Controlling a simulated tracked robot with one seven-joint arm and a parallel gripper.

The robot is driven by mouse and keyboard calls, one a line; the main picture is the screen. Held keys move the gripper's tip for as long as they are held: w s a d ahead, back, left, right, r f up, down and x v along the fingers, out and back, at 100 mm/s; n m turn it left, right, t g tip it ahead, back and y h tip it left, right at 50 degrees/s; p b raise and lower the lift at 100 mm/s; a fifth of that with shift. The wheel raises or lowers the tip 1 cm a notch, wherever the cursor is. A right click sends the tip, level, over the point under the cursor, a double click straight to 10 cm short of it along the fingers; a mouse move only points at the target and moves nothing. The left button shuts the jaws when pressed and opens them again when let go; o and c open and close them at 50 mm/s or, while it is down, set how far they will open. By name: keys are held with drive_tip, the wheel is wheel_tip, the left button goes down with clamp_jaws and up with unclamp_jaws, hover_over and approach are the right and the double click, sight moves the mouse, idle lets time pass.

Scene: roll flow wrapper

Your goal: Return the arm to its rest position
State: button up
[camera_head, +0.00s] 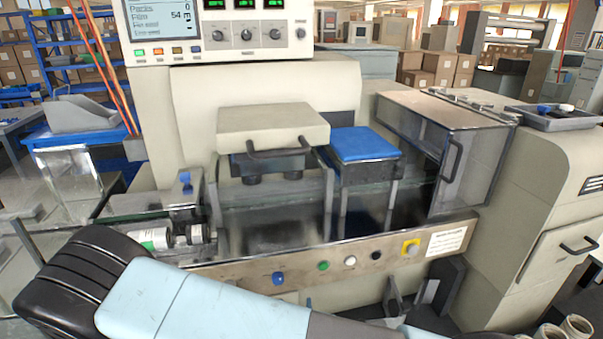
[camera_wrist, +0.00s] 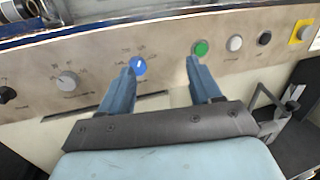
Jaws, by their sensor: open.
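My gripper (camera_wrist: 160,78) shows in the wrist view with its two blue-grey fingers spread apart and nothing between them. It is in front of the wrapper's control panel (camera_wrist: 100,50). The left fingertip is close to the blue button (camera_wrist: 138,66), and the right fingertip is just below the green button (camera_wrist: 200,48); I cannot tell whether either finger touches the panel. In the head view my pale blue arm reaches across the bottom of the picture, low in front of the machine. The gripper itself cannot be made out there.
The panel also carries white, black and yellow-backed buttons (camera_head: 410,248). A clear-sided guard with a handle (camera_head: 452,160) stands at the right of the machine. A roll (camera_head: 155,239) lies at the left. A cabinet (camera_head: 555,220) with a handle stands at the right.

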drive_tip(key=w+d+r+m+g+h, duration=0.2)
drive_tip(key=d+r+m+g+h, duration=1.25)
drive_tip(key=d+r+m, duration=0.8)
drive_tip(key=s+d+r+m+y, duration=0.1)
drive_tip(key=s+r+m+y, duration=0.3)
drive_tip(key=r+m+y, duration=0.3)
drive_tip(key=s+d+r+m+t+y, duration=0.1)
drive_tip(key=s+r+m+y, duration=0.4)
drive_tip(key=r, duration=0.6)
drive_tip(key=shift+d+m+y, duration=0.4)
drive_tip(key=shift+m+y, duration=0.65)
drive_tip(key=shift+m, duration=0.2)
drive_tip(key=shift+t, duration=0.25)
